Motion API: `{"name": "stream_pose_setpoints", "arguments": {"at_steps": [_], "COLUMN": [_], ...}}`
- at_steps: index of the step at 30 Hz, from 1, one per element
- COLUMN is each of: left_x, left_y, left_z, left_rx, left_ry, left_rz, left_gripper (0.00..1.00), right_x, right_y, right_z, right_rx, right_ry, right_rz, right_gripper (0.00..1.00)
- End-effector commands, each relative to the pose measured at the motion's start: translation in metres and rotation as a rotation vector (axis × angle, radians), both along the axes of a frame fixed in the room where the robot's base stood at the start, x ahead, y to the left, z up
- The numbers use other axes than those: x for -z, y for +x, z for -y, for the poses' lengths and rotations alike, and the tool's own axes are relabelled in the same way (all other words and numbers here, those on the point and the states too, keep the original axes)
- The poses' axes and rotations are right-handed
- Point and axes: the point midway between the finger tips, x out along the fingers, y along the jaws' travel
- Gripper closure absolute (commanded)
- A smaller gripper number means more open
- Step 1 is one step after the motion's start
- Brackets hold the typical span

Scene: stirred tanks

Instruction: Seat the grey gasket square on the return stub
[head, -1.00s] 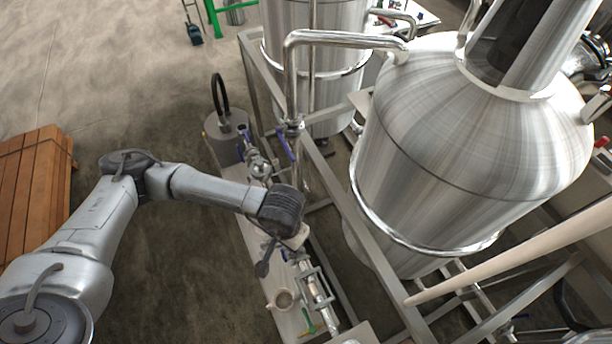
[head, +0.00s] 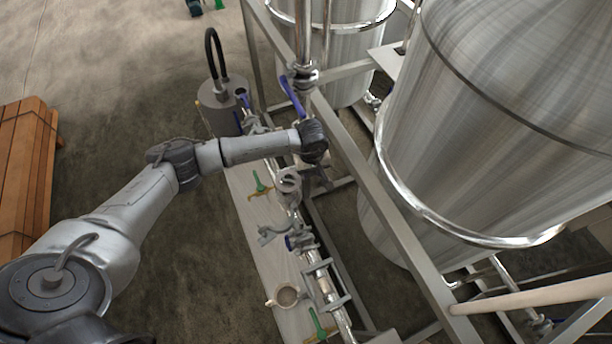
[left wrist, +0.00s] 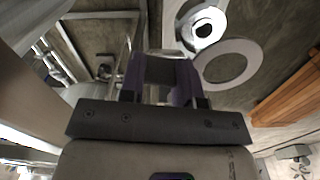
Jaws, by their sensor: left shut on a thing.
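The grey gasket is a flat ring (head: 289,180) at my left gripper (head: 312,180), held above the bench and pipe line. In the left wrist view the gasket (left wrist: 227,64) shows flat-on, just right of the purple fingers (left wrist: 163,78). My left gripper is shut on it; the exact grip point is unclear. A short pipe end with a blue-purple face (head: 292,243), possibly the return stub, lies below the gasket in the head view, apart from it. I cannot tell for sure which pipe end is the return stub. My right gripper is not in view.
The narrow bench (head: 254,222) holds an open clamp (head: 272,233), a cup (head: 287,297) and green-handled tools (head: 317,325). A grey canister (head: 222,108) with a black hose stands behind. Steel tanks (head: 500,120) and a frame rail (head: 375,190) crowd the right.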

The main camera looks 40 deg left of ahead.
Motion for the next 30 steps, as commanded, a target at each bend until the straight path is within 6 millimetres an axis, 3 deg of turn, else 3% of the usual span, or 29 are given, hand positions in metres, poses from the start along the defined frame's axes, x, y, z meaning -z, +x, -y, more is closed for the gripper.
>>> {"name": "stream_pose_setpoints", "arguments": {"at_steps": [3, 9, 30], "left_x": [0.017, 0.027, 0.033], "left_y": [0.005, 0.009, 0.009], "left_z": [-0.016, -0.029, -0.029], "left_rx": [-0.094, -0.169, -0.175], "left_ry": [0.001, 0.004, 0.005], "left_rz": [-0.007, -0.011, -0.012], "left_gripper": [0.91, 0.91, 0.91], "right_x": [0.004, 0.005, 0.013], "right_y": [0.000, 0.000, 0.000], "right_z": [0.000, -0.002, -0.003], "right_rx": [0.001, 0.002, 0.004], "right_ry": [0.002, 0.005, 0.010], "right_rz": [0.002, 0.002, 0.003], "right_gripper": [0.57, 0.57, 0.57]}}
